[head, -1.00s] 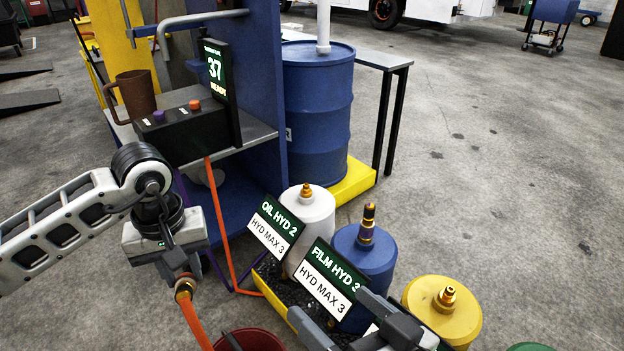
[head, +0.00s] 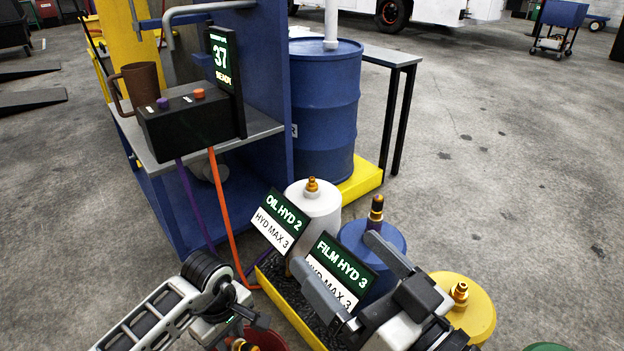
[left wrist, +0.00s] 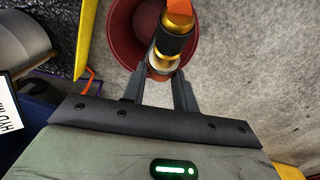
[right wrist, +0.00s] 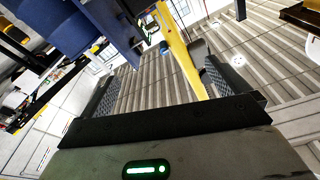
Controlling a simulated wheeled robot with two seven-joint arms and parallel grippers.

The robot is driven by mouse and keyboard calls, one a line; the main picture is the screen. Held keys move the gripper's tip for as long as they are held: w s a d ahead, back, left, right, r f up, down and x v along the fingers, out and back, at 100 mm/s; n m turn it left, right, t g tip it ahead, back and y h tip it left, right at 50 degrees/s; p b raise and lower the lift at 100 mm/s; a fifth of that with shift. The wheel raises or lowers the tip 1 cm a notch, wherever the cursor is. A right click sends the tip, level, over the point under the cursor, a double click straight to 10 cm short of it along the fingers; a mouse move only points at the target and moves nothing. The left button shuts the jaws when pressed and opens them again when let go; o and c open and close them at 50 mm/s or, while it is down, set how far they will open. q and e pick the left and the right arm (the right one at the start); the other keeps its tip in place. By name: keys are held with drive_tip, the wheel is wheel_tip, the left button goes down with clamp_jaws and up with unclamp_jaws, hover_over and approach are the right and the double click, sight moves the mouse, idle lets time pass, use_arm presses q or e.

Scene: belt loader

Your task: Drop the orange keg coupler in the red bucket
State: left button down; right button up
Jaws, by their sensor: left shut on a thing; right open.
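The orange keg coupler (left wrist: 176,42), a gold and black fitting with an orange end, is between the fingers of my left gripper (left wrist: 168,74), which is shut on it. In the left wrist view the coupler overlaps the red bucket (left wrist: 122,38), whose opening lies behind it. In the head view the red bucket (head: 272,340) shows only in part at the bottom edge, with my left gripper (head: 240,326) over it. Only a bit of the coupler (head: 243,345) shows there. My right gripper (head: 353,274) is open and empty, in front of the FILM HYD 3 sign.
White (head: 316,212), blue (head: 384,237) and yellow (head: 478,315) canisters with brass fittings stand right of the bucket. Signs (head: 278,221) stand in front. A black control box (head: 190,125) with purple and orange hoses sits on a shelf. Floor is open at right.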

use_arm(q)
drive_tip(key=shift+f+b, duration=0.35)
drive_tip(key=shift+f, duration=0.25)
use_arm(e)
drive_tip(key=shift+w+d+r+n+t+y, duration=0.15)
drive_tip(key=shift+r+n+t+y, duration=0.15)
drive_tip(key=shift+r+n, duration=0.2)
drive_tip(key=shift+w+r+n+t+y, duration=0.1)
drive_tip(key=shift+r+n+t+y, duration=0.25)
drive_tip(key=shift+r, duration=0.25)
